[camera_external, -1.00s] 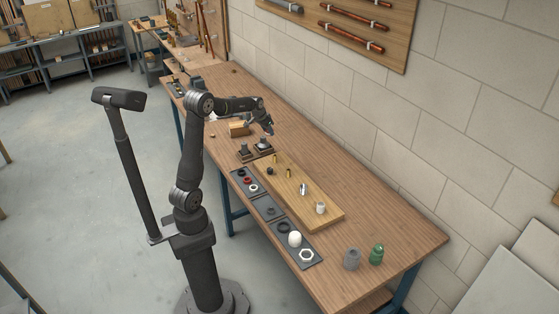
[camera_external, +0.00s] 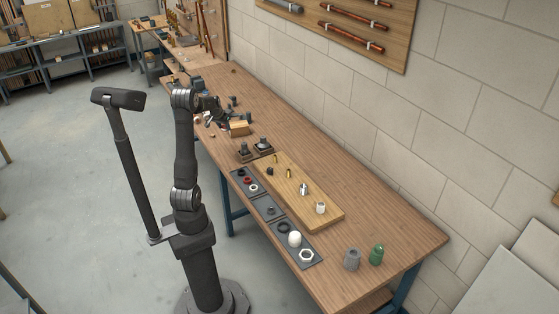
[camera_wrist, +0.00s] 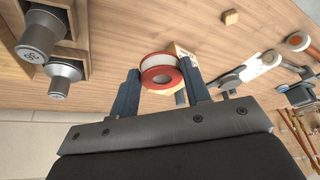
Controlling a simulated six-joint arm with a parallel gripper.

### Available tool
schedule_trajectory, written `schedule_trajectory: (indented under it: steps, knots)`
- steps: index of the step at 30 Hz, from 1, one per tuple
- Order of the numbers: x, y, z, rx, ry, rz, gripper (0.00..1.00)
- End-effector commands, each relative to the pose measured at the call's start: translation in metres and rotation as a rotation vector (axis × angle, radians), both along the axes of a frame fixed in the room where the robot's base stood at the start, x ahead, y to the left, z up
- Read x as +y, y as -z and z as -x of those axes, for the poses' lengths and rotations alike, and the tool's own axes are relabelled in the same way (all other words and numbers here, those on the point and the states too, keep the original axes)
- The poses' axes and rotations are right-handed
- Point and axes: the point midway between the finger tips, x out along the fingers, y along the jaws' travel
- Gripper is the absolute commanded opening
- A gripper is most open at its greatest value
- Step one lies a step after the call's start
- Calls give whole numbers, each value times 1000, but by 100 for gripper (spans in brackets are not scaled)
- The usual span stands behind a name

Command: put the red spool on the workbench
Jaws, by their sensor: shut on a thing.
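The red spool (camera_wrist: 160,72), a red-rimmed roll with a white band, sits between the two fingers of my gripper (camera_wrist: 161,82) in the wrist view. My gripper is shut on it. The bench surface shows beyond it; I cannot tell the spool's exact height. In the external view my gripper (camera_external: 224,117) is over the far part of the long wooden workbench (camera_external: 345,185), and the spool cannot be made out there. The workbench top (camera_wrist: 115,25) fills most of the wrist view background.
A wooden block (camera_external: 239,128) lies near my gripper. Dark fittings (camera_external: 262,146), a wooden board (camera_external: 320,212) with small parts, and dark trays (camera_external: 270,211) stand along the bench. Tools (camera_wrist: 262,66) lie at right in the wrist view. The bench's wall side is largely clear.

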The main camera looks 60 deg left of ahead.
Motion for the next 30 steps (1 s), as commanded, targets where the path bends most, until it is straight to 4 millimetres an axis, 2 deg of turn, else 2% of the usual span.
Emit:
schedule_trajectory:
  steps: [12,20,25,30]
  knots:
    - [-1,70,0,3,0,3,22]
    - [-1,93,0,2,0,3,22]
    - [-1,116,0,3,1,1,22]
    - [0,120,0,1,1,0,22]
